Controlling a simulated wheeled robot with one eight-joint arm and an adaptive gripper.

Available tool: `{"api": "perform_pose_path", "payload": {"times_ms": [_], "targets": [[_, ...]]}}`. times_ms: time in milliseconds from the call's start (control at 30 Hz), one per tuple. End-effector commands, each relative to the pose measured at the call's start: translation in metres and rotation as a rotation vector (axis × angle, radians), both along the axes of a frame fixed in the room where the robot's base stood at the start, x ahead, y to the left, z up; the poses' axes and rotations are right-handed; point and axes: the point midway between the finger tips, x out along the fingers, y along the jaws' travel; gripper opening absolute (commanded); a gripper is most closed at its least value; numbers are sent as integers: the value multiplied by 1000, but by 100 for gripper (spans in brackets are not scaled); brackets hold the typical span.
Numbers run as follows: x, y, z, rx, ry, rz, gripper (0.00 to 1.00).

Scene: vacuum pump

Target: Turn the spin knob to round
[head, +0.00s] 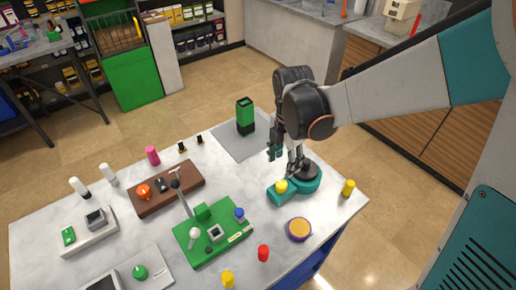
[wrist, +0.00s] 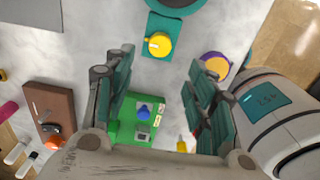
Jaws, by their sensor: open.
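A teal device (head: 309,187) with a round black top stands near the right end of the table. A yellow knob (head: 281,186) sits on its left part. In the wrist view the yellow knob (wrist: 158,43), with a pale mark on it, sits on the teal base (wrist: 165,20) at the top, partly cut off by the frame. My gripper (head: 285,159) is above and just behind the device, apart from the knob. Its two teal-padded fingers (wrist: 166,62) are spread wide with nothing between them. I cannot tell which knob is called the spin knob.
A green board (head: 213,232) with a blue knob (head: 239,213) and a lever lies to the left. A purple-rimmed yellow disc (head: 299,229), a yellow cylinder (head: 348,188) and a red one (head: 263,253) stand nearby. A green-and-black block (head: 245,116) is on a grey mat behind.

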Motion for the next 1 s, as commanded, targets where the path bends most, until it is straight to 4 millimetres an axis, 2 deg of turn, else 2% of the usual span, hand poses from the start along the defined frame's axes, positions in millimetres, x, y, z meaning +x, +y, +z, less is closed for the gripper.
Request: {"api": "perform_pose_path", "payload": {"times_ms": [33,300,500,700,1000], "targets": [[1,0,-13,0,0,0,51],[1,0,-66,1,-1,-2,51],[0,0,-94,0,-1,-2,51],[0,0,-107,0,-1,-3,51],[0,0,-108,0,-1,-3,51]]}}
